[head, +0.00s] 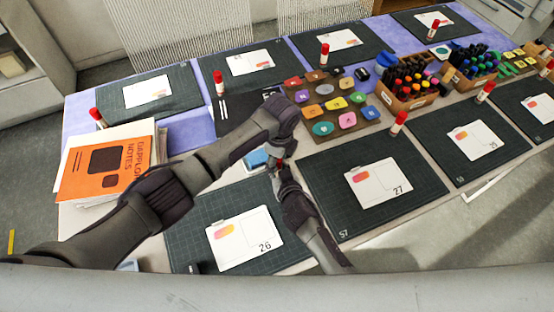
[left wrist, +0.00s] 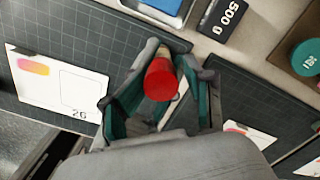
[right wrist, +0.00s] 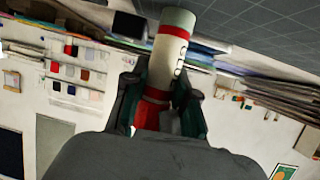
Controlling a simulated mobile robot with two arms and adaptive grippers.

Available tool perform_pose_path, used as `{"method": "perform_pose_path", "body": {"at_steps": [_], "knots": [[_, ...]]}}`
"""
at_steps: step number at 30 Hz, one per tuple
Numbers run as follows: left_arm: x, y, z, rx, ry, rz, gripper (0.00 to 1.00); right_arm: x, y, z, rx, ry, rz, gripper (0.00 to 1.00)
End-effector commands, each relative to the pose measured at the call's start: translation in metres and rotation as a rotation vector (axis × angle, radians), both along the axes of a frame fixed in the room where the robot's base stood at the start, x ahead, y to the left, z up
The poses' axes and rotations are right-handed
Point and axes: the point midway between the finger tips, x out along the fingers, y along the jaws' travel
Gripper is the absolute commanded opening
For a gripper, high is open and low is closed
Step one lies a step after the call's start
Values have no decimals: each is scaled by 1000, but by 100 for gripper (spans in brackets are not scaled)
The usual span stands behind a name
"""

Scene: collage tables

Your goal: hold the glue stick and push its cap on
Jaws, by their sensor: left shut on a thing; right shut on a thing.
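My left gripper (head: 277,146) comes in from the left over the table and is shut on the red cap (left wrist: 160,82), whose round end faces the left wrist camera. My right gripper (head: 281,167) is close below the left one. In the right wrist view, it is shut on the glue stick (right wrist: 168,55), a white cylinder with dark lettering, a red band and red lower part between the fingers. Its pale grey-green end (right wrist: 179,16) points to the top of that view. I cannot tell whether cap and stick touch; the grippers hide this in the head view.
Below the grippers lies a dark cutting mat with white card 26 (head: 245,240). Orange-covered notes (head: 103,165) are stacked left. A tray of coloured discs (head: 330,105) and boxes of markers (head: 408,85) stand behind. Other capped glue sticks (head: 398,122) stand around the tables.

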Motion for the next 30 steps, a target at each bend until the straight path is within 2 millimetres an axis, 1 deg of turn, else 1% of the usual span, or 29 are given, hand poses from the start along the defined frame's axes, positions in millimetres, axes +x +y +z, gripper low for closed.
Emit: {"method": "perform_pose_path", "body": {"at_steps": [1,6,8,12,16,24,28,29,30], "knots": [[0,0,-1,-2,-2,0,41,1,4,4,7,-8,7,0],[0,-1,2,-4,-3,0,41,1,4,4,7,-8,7,0],[0,-2,8,-5,-4,-1,41,1,4,4,6,-8,6,0],[0,-2,27,-4,-3,-2,41,1,3,3,5,-6,4,0],[-1,-3,38,-3,-3,-1,41,0,2,2,3,-4,3,0],[-2,-3,41,-2,0,0,41,0,1,1,1,-2,1,0],[-2,-3,40,-2,0,0,19,0,0,1,0,-1,1,0],[-2,-3,40,-2,0,0,17,0,0,1,0,-1,1,0],[-2,-3,40,-2,0,-1,17,0,0,1,0,-1,1,0]]}}
